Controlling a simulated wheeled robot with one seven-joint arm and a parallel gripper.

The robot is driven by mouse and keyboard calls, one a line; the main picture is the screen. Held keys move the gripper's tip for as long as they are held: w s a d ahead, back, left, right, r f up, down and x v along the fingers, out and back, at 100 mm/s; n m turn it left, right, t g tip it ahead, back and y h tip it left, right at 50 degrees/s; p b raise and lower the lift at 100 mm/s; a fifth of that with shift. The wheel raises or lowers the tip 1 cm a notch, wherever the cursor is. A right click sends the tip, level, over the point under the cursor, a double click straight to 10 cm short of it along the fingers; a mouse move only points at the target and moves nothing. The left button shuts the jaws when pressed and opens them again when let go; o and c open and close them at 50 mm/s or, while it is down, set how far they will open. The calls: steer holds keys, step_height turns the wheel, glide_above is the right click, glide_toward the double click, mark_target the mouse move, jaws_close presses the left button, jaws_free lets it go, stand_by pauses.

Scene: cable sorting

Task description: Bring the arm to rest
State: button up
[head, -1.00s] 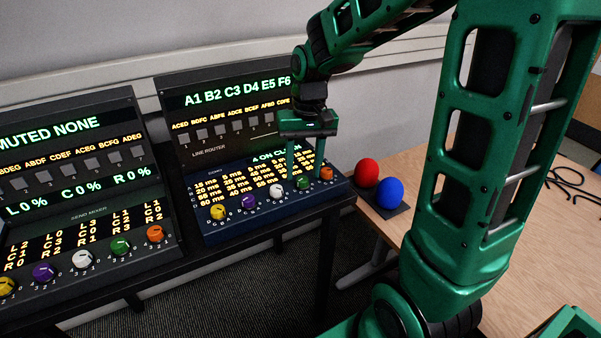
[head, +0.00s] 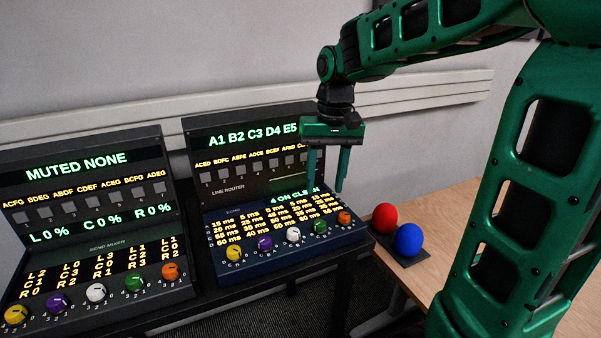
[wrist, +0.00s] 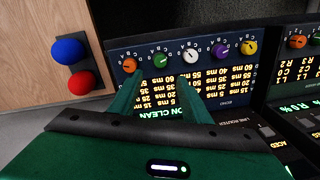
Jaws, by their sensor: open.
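My green gripper (head: 325,172) is open and empty. In the head view it hangs with its fingers pointing down in front of the line router (head: 248,158), above the blue sloped knob panel (head: 290,243). In the wrist view my gripper (wrist: 158,93) shows its two fingers apart with nothing between them. The orange knob (head: 344,217) and green knob (head: 320,226) lie below the fingers, apart from them. The orange knob also shows in the wrist view (wrist: 129,65).
The send mixer (head: 95,240) stands at left with its own coloured knobs. A red ball (head: 384,217) and a blue ball (head: 408,238) sit on a dark pad on the wooden table (head: 455,212) at right. A wall rail (head: 420,97) runs behind.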

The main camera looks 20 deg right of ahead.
steer(key=s+d+f+m, duration=0.1)
steer(key=s+d+f, duration=0.1)
steer(key=s, duration=0.5)
steer(key=s+d+f+m, duration=0.1)
steer(key=s+d, duration=0.3)
steer(key=s, duration=0.4)
steer(key=s+d+f+m, duration=0.1)
steer(key=s+d+f, duration=0.2)
steer(key=s, duration=0.5)
steer(key=shift+s+f, duration=0.2)
steer(key=shift+f, duration=0.15)
steer(key=shift+w+f+h, duration=0.25)
steer(key=shift+w+h, duration=0.05)
steer(key=shift+w, duration=0.35)
